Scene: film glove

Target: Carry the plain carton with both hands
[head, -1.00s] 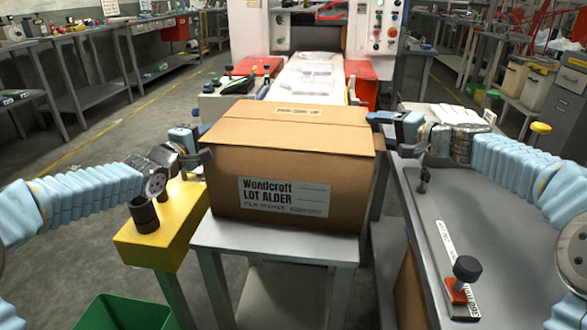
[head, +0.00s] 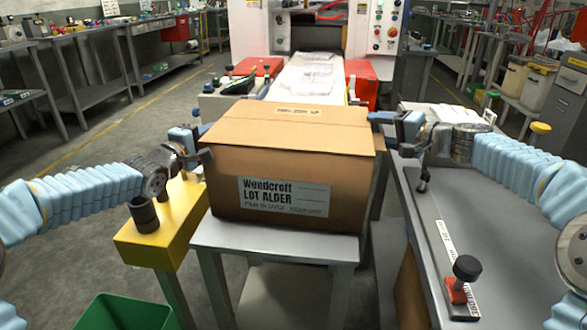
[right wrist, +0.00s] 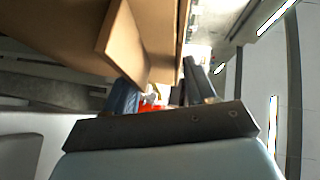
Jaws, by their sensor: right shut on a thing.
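The plain brown carton (head: 285,160), with a printed front label, stands upright and closed at the small grey table (head: 275,240). I cannot tell whether a slight gap lies under it. My right gripper (head: 387,133) is at the carton's right side, shut on the carton. In the right wrist view a cardboard piece of the carton (right wrist: 125,45) reaches down by the fingers of the right gripper (right wrist: 160,90). My left gripper (head: 202,138) is at the carton's left side, a finger against or very near it. Its jaws are partly hidden, so its grip is unclear.
A yellow stand (head: 160,235) is close on the left, with a green bin (head: 125,312) below. A grey bench (head: 460,220) with a red-and-black clamp (head: 460,280) runs along the right. A machine with a film-covered bed (head: 305,75) stands behind. Floor is open at far left.

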